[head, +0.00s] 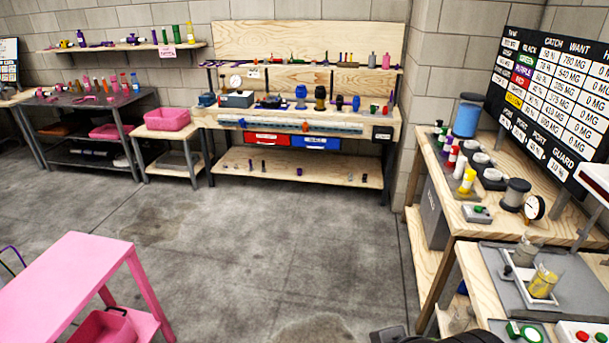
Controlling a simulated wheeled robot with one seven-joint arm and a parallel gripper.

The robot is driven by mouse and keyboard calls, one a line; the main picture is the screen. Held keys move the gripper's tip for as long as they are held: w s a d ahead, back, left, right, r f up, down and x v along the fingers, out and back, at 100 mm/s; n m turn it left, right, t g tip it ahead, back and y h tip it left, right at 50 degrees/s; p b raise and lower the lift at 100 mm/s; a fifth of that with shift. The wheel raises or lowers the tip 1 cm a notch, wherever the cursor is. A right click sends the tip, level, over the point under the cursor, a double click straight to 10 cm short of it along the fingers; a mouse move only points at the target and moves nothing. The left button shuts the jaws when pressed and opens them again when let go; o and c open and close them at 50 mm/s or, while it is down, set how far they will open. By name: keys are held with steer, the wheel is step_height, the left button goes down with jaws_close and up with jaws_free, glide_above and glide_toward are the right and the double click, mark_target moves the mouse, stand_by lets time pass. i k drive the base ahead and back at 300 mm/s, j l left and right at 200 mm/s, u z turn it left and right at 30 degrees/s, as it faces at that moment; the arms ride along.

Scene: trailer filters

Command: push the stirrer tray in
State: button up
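At the lower right, a small pale tray (512,279) sits on a grey slab on the low wooden bench; it looks like the stirrer tray, though no label shows. A beaker with yellow contents (543,281) and a greyish vessel (525,252) stand on it. I cannot tell how far out the tray is. A dark rounded shape at the bottom edge, left of this bench, may be part of my arm. My gripper's fingers are not in view.
A control box with red and green buttons (582,333) and a green-topped device (525,331) stand at the bench's front. A gauge (535,207) and bottles crowd the bench behind. A pink table (65,275) stands lower left. The middle floor is clear.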

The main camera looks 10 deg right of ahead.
mark_target(520, 277)
steer(key=z, duration=1.95)
steer(key=i+j+z, duration=0.1)
steer(key=i+j, duration=1.35)
steer(key=j, duration=0.15)
